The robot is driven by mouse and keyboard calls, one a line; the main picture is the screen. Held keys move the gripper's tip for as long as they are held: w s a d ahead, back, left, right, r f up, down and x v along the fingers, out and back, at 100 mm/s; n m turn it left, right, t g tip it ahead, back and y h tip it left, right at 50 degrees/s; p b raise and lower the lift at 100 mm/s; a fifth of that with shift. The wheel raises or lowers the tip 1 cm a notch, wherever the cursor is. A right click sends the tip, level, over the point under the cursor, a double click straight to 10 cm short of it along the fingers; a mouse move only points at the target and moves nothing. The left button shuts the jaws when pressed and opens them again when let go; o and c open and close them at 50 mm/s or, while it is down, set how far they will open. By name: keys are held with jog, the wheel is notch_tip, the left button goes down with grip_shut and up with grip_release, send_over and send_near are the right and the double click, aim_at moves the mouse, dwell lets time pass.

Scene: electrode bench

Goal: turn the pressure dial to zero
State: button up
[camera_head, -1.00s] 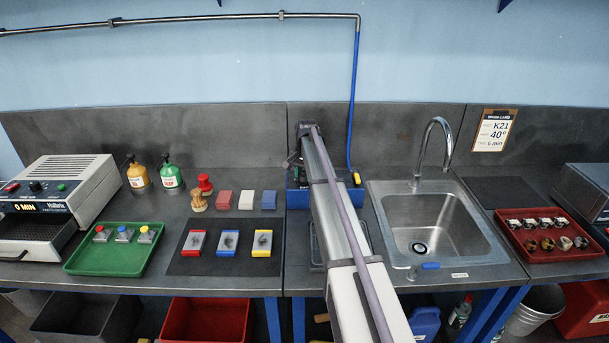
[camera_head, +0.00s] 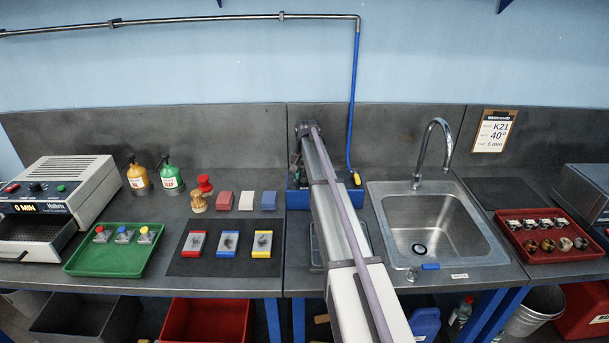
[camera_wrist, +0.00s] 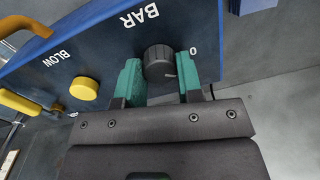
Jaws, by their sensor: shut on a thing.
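The pressure dial (camera_wrist: 157,60) is a dark ribbed knob on a blue panel (camera_wrist: 110,35) marked BAR, in the wrist view. A "0" is printed just right of it. In the head view my arm hides the dial, and the blue unit (camera_head: 298,196) shows only in part behind the arm.
A yellow knob (camera_wrist: 84,89) marked BLOW is left of the dial. The sink (camera_head: 440,225) is to the right, and a dark mat (camera_head: 190,262) with several blocks is to the left.

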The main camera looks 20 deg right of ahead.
jog(key=n, duration=0.4)
jog(key=shift+n, duration=0.4)
dwell(0.4)
jog(key=o, duration=0.9)
jog(key=r+p, duration=1)
jog(key=shift+d+r+p, duration=0.2)
jog(key=shift+r+p, duration=0.15)
jog(key=shift+p, duration=0.05)
jog(key=s+a+f+b, duration=0.2)
jog(key=s+a, duration=0.6)
jog(key=s, duration=0.5)
jog(key=s+a+f+n+b, duration=0.1)
jog(key=s+a+f+b, duration=0.2)
jog(key=s+a, duration=0.5)
jog(key=s+a+f+n+b, duration=0.1)
jog(key=s+a+f+b, duration=0.2)
jog(key=s+a, duration=0.6)
jog(key=shift+s, duration=4.75)
